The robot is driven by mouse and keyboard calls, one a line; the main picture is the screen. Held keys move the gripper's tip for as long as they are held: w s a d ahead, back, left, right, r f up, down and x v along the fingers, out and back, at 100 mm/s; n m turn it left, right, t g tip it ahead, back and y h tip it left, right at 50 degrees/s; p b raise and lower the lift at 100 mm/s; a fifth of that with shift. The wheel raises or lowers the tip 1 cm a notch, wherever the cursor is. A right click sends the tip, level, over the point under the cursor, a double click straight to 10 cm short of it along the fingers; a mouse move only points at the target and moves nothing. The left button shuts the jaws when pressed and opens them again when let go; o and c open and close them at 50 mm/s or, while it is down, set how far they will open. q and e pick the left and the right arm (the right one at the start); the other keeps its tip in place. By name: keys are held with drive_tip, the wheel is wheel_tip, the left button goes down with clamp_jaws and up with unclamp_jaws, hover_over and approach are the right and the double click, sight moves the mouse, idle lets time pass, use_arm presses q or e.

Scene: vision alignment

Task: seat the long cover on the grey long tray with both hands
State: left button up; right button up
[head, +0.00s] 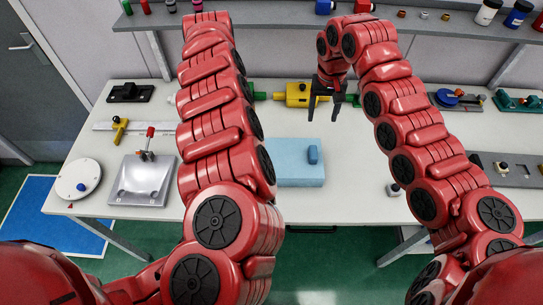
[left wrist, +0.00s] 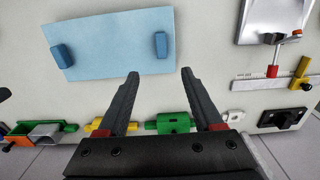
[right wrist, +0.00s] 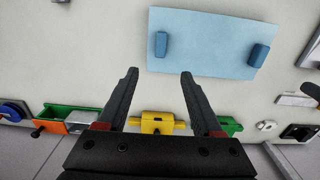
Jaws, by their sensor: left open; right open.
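The long cover (head: 290,174) is a light blue slab lying near the front middle of the table. One blue upright handle (head: 313,155) shows on it; its left part is hidden behind my left arm. Both handles show in the left wrist view on the cover (left wrist: 110,42) and in the right wrist view (right wrist: 210,40). My right gripper (head: 324,117) is open and empty, above the table behind the cover. My left gripper (left wrist: 158,76) is open and empty, apart from the cover; my arm hides it in the head view.
A silver panel with a red-topped clamp (head: 145,180) and a white round dial (head: 79,178) stand at the left. A yellow block (head: 295,95) lies behind the cover. A grey fixture plate (head: 520,172) lies at the right. A shelf (head: 270,19) runs along the back.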

use_arm(q)
drive_tip(key=shift+f, duration=0.1)
use_arm(e)
drive_tip(key=shift+f, duration=0.1)
use_arm(q)
wheel_tip(320, 180, down, 9)
drive_tip(key=shift+w+a+f, duration=0.1)
use_arm(e)
hover_over(314, 152)
wheel_tip(314, 152, down, 9)
drive_tip(key=shift+f, duration=0.1)
use_arm(q)
drive_tip(key=shift+w+f, duration=0.15)
drive_tip(key=shift+f, duration=0.5)
use_arm(e)
drive_tip(key=shift+f, duration=0.6)
use_arm(q)
drive_tip(key=shift+s+f, duration=0.2)
drive_tip(key=shift+f, duration=3.2)
use_arm(e)
drive_tip(key=shift+f, duration=3.4)
use_arm(q)
clamp_jaws()
use_arm(e)
clamp_jaws()
